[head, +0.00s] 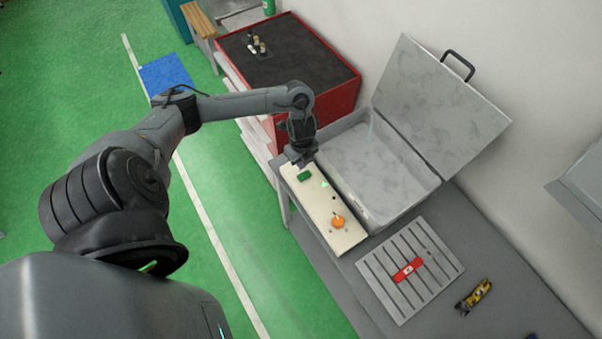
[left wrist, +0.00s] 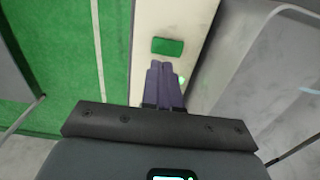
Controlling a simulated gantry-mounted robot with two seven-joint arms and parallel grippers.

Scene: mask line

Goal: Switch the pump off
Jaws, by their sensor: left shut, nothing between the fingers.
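The pale control panel (head: 322,208) lies beside the open grey basin. It carries a green rectangular switch (head: 304,176), a small lit green spot (head: 325,184), a small black dot and an orange round knob (head: 338,221). My left gripper (head: 301,160) is over the far end of the panel, close to the green switch. In the left wrist view its fingers (left wrist: 164,68) are shut with nothing between them, and their tips are just short of the green switch (left wrist: 167,46). Whether they touch it, I cannot tell. The right gripper is not in view.
The grey basin (head: 433,183) has its lid (head: 440,105) raised against the wall side. A slatted grey rack (head: 380,274) with a red-and-white item (head: 408,269) and a yellow-black tool (head: 474,297) are nearer. A red cabinet (head: 345,96) stands behind.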

